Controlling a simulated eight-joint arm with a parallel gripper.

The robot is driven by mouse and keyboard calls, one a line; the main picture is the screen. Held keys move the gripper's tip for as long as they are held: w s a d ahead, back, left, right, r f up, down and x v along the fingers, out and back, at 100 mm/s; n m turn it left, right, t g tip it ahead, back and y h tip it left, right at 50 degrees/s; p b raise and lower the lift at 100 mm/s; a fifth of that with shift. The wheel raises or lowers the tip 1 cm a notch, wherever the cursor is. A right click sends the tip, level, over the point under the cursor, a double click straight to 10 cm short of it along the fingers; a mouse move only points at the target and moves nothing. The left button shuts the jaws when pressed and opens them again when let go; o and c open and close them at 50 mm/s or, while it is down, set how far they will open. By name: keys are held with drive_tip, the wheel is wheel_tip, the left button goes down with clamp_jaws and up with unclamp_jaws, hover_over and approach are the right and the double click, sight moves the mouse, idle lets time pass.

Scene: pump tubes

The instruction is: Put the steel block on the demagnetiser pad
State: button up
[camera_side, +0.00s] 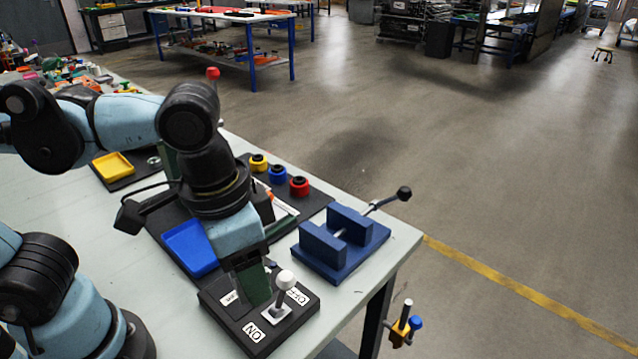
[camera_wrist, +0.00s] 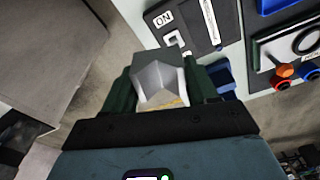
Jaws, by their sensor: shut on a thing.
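My gripper (camera_wrist: 160,85) has its green fingers shut on the steel block (camera_wrist: 158,78), a grey faceted piece, in the wrist view. In the side view my gripper (camera_side: 257,290) points down at the black switch box, and its near finger hides the block. The box (camera_side: 246,342) carries ON and OFF labels and a lever with a pale round knob (camera_side: 285,280), which shows just right of the finger. I cannot tell whether the block touches the box. I cannot make out for certain which surface is the demagnetiser pad.
A blue vise (camera_side: 345,262) with a black-knobbed handle stands right of my gripper, near the table's edge. A blue tray (camera_side: 190,247) lies to the left. Yellow, blue and red knobs (camera_side: 278,174) stand behind. A yellow tray (camera_side: 113,165) is farther left.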

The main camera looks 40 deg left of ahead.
drive_tip(key=shift+m, duration=0.3)
drive_tip(key=w+a+f, duration=0.1)
drive_tip(key=a+f, duration=0.1)
drive_tip(key=a, duration=0.1)
drive_tip(key=w+a+f, duration=0.1)
drive_tip(key=a+f, duration=0.2)
drive_tip(key=w+a+f, duration=0.2)
drive_tip(key=a, duration=0.1)
drive_tip(key=shift+w+f, duration=0.1)
drive_tip(key=shift+f, duration=2.25)
drive_tip(key=shift+f, duration=0.25)
drive_tip(key=o, duration=1.2)
drive_tip(key=shift+c, duration=0.2)
drive_tip(key=shift+r, duration=0.1)
